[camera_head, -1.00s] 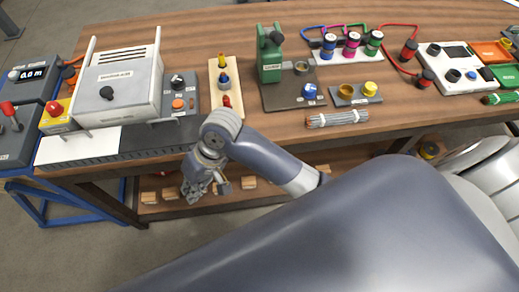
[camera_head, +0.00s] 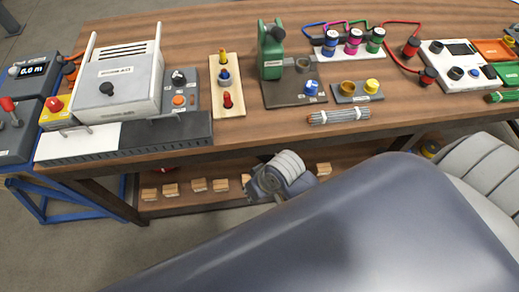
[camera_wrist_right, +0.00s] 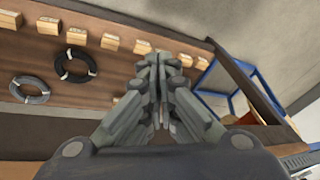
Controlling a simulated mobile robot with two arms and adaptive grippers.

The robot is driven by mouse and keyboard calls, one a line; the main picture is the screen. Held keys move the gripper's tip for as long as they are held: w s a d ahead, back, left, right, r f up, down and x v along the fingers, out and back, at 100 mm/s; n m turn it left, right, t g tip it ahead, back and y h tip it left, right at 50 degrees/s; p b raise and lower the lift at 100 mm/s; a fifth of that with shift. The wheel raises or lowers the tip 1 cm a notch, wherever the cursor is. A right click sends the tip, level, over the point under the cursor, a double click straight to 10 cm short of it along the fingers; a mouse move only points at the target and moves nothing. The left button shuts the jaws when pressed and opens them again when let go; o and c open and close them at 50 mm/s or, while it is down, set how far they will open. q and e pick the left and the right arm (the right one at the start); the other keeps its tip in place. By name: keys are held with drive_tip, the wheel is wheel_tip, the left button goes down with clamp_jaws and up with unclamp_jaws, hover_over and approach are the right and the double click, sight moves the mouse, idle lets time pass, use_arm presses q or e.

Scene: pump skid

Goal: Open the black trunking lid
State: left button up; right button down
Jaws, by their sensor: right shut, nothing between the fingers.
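The black trunking (camera_head: 166,133) is a long dark strip along the table's front edge, in front of the grey box; its right part is bare. I cannot make out a separate lid edge, and it looks shut. My right gripper is below and to the right of it, past the table's front edge. My left gripper is not in view.
A white plate (camera_head: 80,142) lies left of the bare black strip. A grey box (camera_head: 118,85) and a switch panel (camera_head: 180,95) stand behind it. The table's edge overhangs a lower shelf (camera_wrist_right: 60,115) with wooden blocks (camera_wrist_right: 110,42) and two cable coils (camera_wrist_right: 75,66).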

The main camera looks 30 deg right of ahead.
drive_tip(key=shift+s+d+f+h, duration=0.15)
drive_tip(key=shift+s+d+f, duration=0.1)
drive_tip(key=shift+d+f, duration=0.3)
drive_tip(key=shift+s+d+f+h, duration=0.15)
drive_tip(key=shift+s+d+f, duration=0.05)
drive_tip(key=shift+d+f, duration=0.3)
drive_tip(key=s+d+f+g+h, duration=0.1)
drive_tip(key=s+d+f, duration=0.15)
drive_tip(key=f, duration=0.75)
drive_tip(key=s+d+f, duration=0.2)
drive_tip(key=s+f, duration=0.2)
drive_tip(key=f, duration=0.6)
drive_tip(key=s+d+f, duration=0.2)
drive_tip(key=s+f, duration=0.4)
drive_tip(key=s, duration=0.2)
drive_tip(key=s+d+f+g+h, duration=0.1)
drive_tip(key=s+d+f, duration=0.2)
drive_tip(key=s+f, duration=0.4)
drive_tip(key=s, duration=0.2)
drive_tip(key=shift+s+n, duration=0.3)
drive_tip(key=shift+n, duration=0.1)
drive_tip(key=shift+f, duration=0.1)
